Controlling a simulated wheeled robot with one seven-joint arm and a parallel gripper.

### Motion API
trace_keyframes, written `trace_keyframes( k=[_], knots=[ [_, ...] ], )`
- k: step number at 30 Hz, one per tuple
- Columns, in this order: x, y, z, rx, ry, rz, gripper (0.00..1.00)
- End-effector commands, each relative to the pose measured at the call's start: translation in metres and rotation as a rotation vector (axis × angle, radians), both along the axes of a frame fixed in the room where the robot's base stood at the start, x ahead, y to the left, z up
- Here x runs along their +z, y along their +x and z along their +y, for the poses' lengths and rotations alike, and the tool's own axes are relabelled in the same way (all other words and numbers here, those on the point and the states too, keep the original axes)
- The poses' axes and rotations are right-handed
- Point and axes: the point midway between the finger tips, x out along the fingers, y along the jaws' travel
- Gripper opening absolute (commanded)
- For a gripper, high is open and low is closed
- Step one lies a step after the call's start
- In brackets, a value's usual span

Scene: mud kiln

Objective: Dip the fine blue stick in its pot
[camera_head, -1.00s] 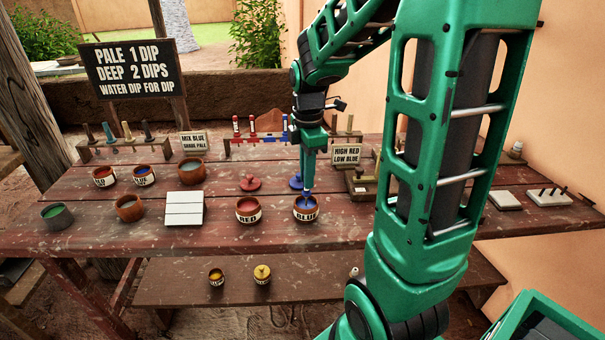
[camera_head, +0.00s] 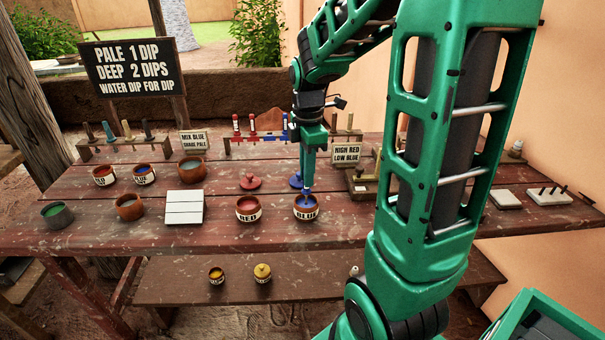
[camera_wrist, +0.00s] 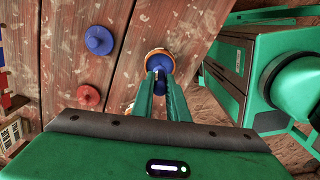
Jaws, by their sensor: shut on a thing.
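My gripper (camera_head: 307,184) is shut on a blue stick (camera_head: 307,193) and points straight down over the pot labelled BLUE (camera_head: 306,213). The stick is upright, and its lower end is at the pot's mouth; how deep it reaches is hard to tell. In the wrist view my gripper's fingers (camera_wrist: 161,80) meet over the pot, whose orange-brown rim (camera_wrist: 150,54) shows around blue. The fingers hide most of the stick there. A blue lid (camera_head: 296,181) lies on the table just behind the pot and also shows in the wrist view (camera_wrist: 99,40).
A RED pot (camera_head: 248,210) stands left of the BLUE one, with a red lid (camera_head: 250,182) behind it. A white tile (camera_head: 184,207) lies further left. A rack (camera_head: 262,138) with red and blue sticks stands behind. A second RED pot (camera_head: 104,175) and other pots stand at the left.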

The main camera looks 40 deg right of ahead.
Motion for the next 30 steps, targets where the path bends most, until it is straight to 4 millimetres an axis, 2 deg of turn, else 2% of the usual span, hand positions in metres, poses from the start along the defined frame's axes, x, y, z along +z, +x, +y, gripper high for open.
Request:
trace_keyframes(
  k=[30],
  knots=[
    [0.061, 0.001, 0.000, 0.000, -0.001, -0.002, 0.00]
  ],
)
